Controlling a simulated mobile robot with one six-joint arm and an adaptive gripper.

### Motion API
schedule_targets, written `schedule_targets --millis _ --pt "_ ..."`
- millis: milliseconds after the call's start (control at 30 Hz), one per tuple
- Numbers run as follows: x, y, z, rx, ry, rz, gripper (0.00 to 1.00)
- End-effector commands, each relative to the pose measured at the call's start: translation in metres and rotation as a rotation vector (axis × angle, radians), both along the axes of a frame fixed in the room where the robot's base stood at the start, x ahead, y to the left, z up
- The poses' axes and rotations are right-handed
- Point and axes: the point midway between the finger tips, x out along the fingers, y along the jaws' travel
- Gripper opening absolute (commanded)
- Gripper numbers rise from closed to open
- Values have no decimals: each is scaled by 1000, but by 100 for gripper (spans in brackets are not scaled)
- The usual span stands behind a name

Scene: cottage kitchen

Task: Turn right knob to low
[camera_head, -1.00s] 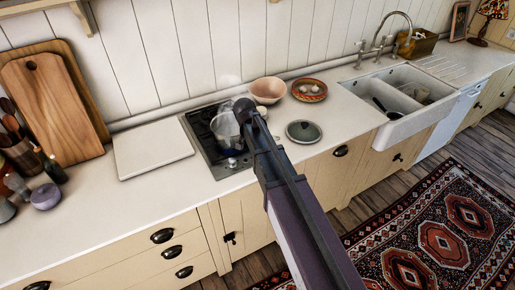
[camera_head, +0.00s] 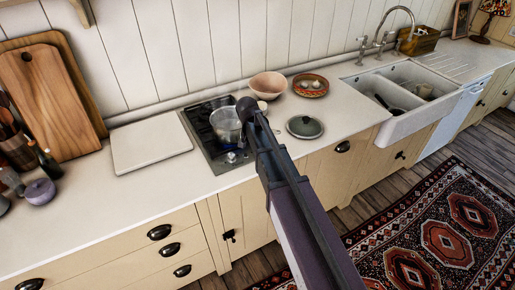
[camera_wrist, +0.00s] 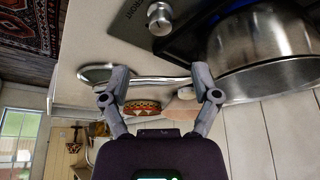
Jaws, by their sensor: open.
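The silver pot (camera_head: 226,128) stands on the black hob (camera_head: 200,122), and fills the upper right of the wrist view (camera_wrist: 270,45). A silver knob (camera_wrist: 160,17) sits on the hob's front panel in the wrist view, near the printed word "FRONT". Knobs show small at the hob's front edge in the head view (camera_head: 231,157). My gripper (camera_wrist: 160,78) is open, its fingers spread and apart from the knob. A thin silver bar, perhaps the pot's handle (camera_wrist: 150,81), crosses between the fingertips; I cannot tell whether they touch it. In the head view my gripper (camera_head: 246,105) is beside the pot, its fingers unclear.
A pink bowl (camera_head: 268,83), a patterned dish (camera_head: 310,87) and a grey-green lid (camera_head: 305,127) lie right of the hob. A white board (camera_head: 150,144) lies left of it. The sink (camera_head: 407,91) is farther right. The front counter is clear.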

Motion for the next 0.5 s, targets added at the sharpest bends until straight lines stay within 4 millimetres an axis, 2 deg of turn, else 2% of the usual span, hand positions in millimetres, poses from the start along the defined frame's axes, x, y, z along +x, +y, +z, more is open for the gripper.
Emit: schedule_targets --millis 33,500 --pt "2 -1 -8 0 0 0 79" --pt "16 -6 -45 0 0 0 79"
